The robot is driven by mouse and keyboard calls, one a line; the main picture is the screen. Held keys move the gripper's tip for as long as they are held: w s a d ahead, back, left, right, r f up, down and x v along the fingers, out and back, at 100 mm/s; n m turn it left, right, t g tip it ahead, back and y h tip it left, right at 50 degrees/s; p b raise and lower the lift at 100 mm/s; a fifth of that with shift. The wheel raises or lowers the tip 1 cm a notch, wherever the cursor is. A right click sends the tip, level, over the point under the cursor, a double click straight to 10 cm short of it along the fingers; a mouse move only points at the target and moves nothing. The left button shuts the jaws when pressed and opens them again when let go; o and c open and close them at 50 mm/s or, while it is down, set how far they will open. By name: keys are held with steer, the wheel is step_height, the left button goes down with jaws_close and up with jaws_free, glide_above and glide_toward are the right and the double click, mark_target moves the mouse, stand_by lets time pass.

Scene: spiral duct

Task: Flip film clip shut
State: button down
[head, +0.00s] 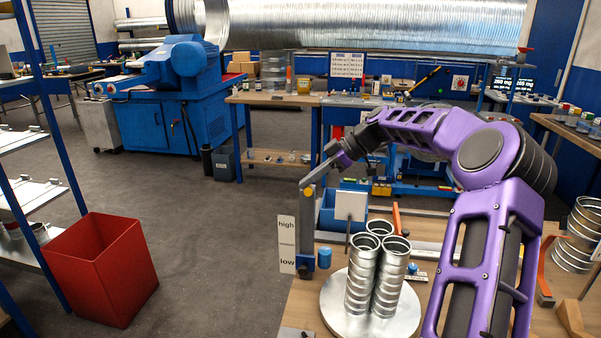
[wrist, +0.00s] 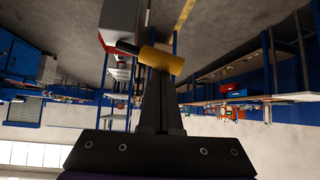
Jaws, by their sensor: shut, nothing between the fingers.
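I cannot tell for sure whether this is the film clip.
A white sign (head: 287,244) reading high and low stands beside the post. Several metal duct pieces (head: 361,275) stand on a round plate (head: 337,315). A blue cylinder (head: 324,258) is near the post. A red bin (head: 101,268) stands on the floor at left, with open floor between.

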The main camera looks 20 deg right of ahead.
steer(key=shift+d+n+g, duration=0.25)
steer(key=shift+n+g, duration=0.05)
steer(key=shift+n, duration=0.2)
steer(key=shift+s+d, duration=0.1)
steer(key=shift+d, duration=0.6)
steer(key=a+r, duration=0.2)
steer(key=a, duration=0.2)
steer(key=d+r+p, duration=0.2)
steer(key=d+r, duration=0.4)
steer(key=d, duration=0.2)
steer(key=shift+s+r, duration=0.2)
steer(key=shift+s, duration=0.2)
steer(key=shift+a, duration=0.1)
